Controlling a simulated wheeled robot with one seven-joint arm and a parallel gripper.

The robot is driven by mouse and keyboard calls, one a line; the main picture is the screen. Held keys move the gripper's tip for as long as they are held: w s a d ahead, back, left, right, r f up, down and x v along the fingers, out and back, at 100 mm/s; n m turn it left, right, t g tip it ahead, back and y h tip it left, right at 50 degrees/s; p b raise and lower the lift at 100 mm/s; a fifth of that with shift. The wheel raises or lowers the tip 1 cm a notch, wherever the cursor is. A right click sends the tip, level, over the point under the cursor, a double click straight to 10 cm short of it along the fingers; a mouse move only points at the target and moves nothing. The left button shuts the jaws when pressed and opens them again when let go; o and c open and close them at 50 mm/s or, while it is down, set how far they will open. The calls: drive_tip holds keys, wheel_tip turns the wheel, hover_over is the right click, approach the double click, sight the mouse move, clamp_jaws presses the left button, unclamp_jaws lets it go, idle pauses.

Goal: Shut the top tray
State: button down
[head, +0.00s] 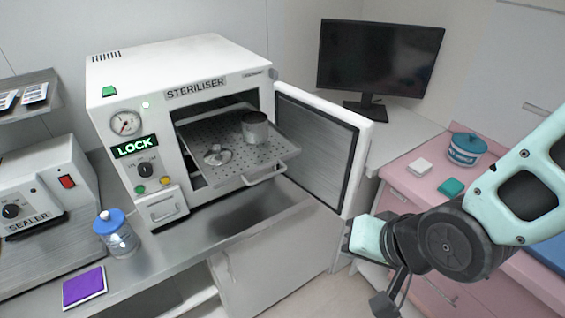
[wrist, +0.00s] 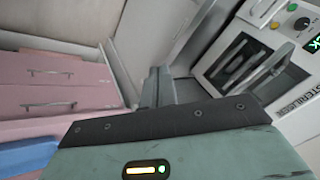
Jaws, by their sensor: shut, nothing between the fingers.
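The perforated metal tray (head: 200,137) is pulled partway out of the steriliser (head: 180,75), with its looped handle (head: 264,175) at the front. A metal pot (head: 255,127) and a small metal item (head: 217,155) lie on it. The steriliser door (head: 325,150) is swung wide open to the right of the tray. My gripper (head: 349,240) is shut and empty, low and to the right, near the door's lower edge and apart from the tray. Its closed fingers (wrist: 158,88) show in the wrist view, with the steriliser (wrist: 290,95) tilted at the right.
The open door stands between my gripper and the tray. Pink drawers (head: 400,195) carry a tub (head: 466,149) and small boxes at the right. A monitor (head: 380,58) stands behind. A blue-lidded jar (head: 117,235) and a sealer (head: 40,190) are at the left.

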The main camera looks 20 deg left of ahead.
sight(268, 177)
drive_tip(key=w+a+r+m+t+y, duration=0.2)
drive_tip(key=a+r+m+t+y, duration=0.2)
drive_tip(key=a+m+t+y, duration=0.2)
drive_tip(key=a+m+y, duration=0.1)
drive_tip(key=a+m, duration=0.1)
drive_tip(key=a, duration=0.1)
drive_tip(key=shift+w+m+p, duration=0.3)
drive_tip(key=shift+p, duration=0.1)
drive_tip(key=b, duration=0.3)
drive_tip(key=shift+w+a, duration=0.1)
drive_tip(key=shift+w, duration=0.1)
drive_tip(key=p+x, duration=0.2)
drive_tip(key=x, duration=0.7)
drive_tip(key=shift+r, duration=0.25)
drive_tip(key=shift+w, duration=0.1)
